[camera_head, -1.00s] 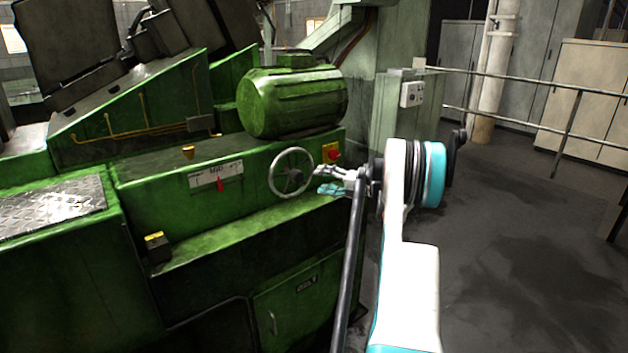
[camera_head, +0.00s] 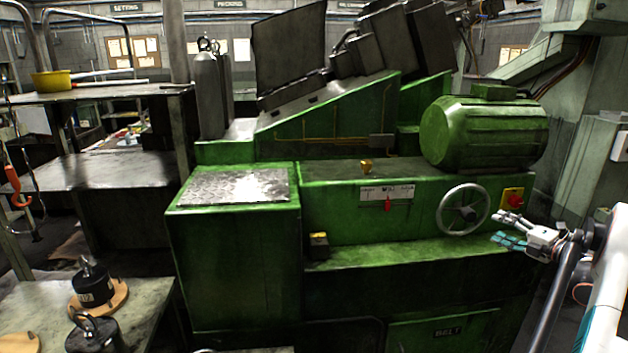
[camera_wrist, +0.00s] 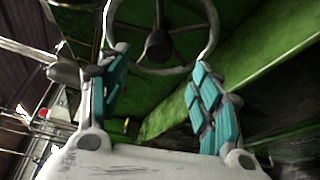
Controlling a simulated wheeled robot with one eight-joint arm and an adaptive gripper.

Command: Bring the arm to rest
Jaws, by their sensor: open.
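My gripper (camera_head: 512,232) is at the right of the head view, in front of the green machine (camera_head: 345,225) and just right of its handwheel (camera_head: 463,209). In the wrist view my gripper (camera_wrist: 160,98) has its two teal-padded fingers spread, with nothing between them. The handwheel (camera_wrist: 157,45) shows beyond the fingertips there. I cannot tell from the wrist view how far the fingertips are from its rim. My arm comes in from the right edge of the head view.
A red button on a yellow plate (camera_head: 513,198) sits just above my gripper. A lever plate with a red pointer (camera_head: 387,198) is left of the handwheel. Black weights (camera_head: 92,284) stand on a low table (camera_head: 140,300) at the lower left. Shelves (camera_head: 110,168) stand behind.

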